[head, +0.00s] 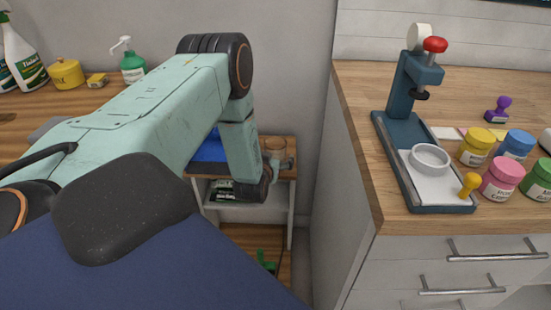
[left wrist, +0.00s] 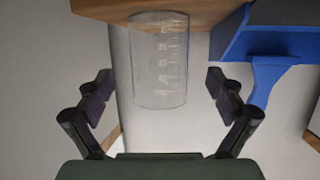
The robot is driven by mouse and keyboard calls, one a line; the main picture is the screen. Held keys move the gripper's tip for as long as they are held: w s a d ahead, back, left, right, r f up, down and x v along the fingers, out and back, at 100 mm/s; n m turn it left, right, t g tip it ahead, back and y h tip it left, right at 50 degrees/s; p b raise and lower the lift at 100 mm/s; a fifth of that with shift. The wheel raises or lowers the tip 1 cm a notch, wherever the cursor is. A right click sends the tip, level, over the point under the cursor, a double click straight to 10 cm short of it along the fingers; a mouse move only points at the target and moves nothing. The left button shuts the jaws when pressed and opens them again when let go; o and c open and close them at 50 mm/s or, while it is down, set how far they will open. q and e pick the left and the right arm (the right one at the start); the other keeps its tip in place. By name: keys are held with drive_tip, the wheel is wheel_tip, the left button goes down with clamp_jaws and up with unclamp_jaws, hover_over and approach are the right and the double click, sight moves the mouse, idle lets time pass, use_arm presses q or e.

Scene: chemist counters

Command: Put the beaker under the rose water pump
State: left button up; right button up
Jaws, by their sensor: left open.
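A clear beaker (left wrist: 158,60) with white graduation marks shows in the left wrist view, by the edge of a wooden top (left wrist: 110,7). My left gripper (left wrist: 160,88) is open, with one finger on each side of the beaker and gaps between. In the head view my left arm reaches down at the small side table (head: 289,172), where a faint clear round shape (head: 274,146) stands beside the wrist; the fingers are hidden there. A green pump bottle (head: 132,66) with a white head stands on the left counter; its label is unreadable. My right gripper is out of view.
A blue object (head: 207,148) lies on the side table, close to my wrist; a blue piece (left wrist: 265,60) shows beside the right finger. The right counter (head: 350,85) holds a dark blue press (head: 405,90) and several coloured jars. Spray bottles (head: 22,55) stand at far left.

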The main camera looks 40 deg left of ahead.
use_arm(q)
drive_tip(key=shift+b+x, duration=0.55)
drive_tip(key=shift+x, duration=1.3)
drive_tip(key=shift+r, duration=0.15)
drive_tip(key=shift+c, duration=0.4)
drive_tip(key=shift+c, duration=0.7)
drive_tip(key=c, duration=1.2)
wheel_tip(320, 180, up, 10)
drive_tip(key=p, duration=0.4)
